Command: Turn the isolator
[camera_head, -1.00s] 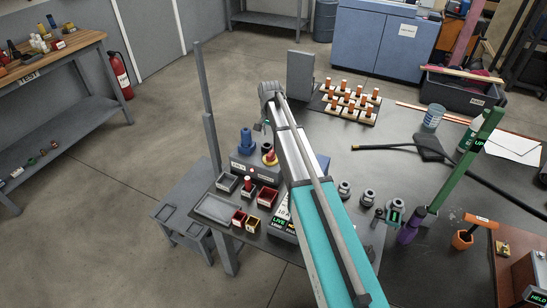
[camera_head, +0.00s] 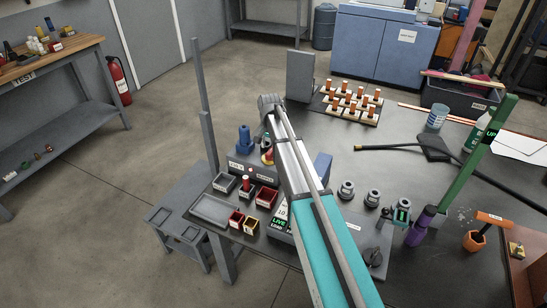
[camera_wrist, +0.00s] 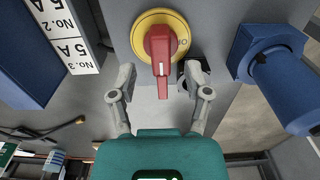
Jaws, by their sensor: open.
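The isolator (camera_wrist: 160,42) fills the top middle of the wrist view: a red handle on a round yellow plate, with an "O" mark at its right. The handle points down the picture, with a pale line at its lower end. My gripper (camera_wrist: 161,82) is open, its two grey fingers apart to either side of the handle's lower end. In the head view the isolator (camera_head: 267,156) shows as a small red and yellow knob on a grey box, partly behind my arm; the fingers are mostly hidden there.
A blue plug-like part (camera_wrist: 280,80) stands close right of the isolator; it also shows in the head view (camera_head: 245,140). A "No.2 5A, No.3 5A" label (camera_wrist: 65,35) is at left. Small bins (camera_head: 243,188) stand in front on the bench. An upright grey box (camera_head: 299,75) is behind.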

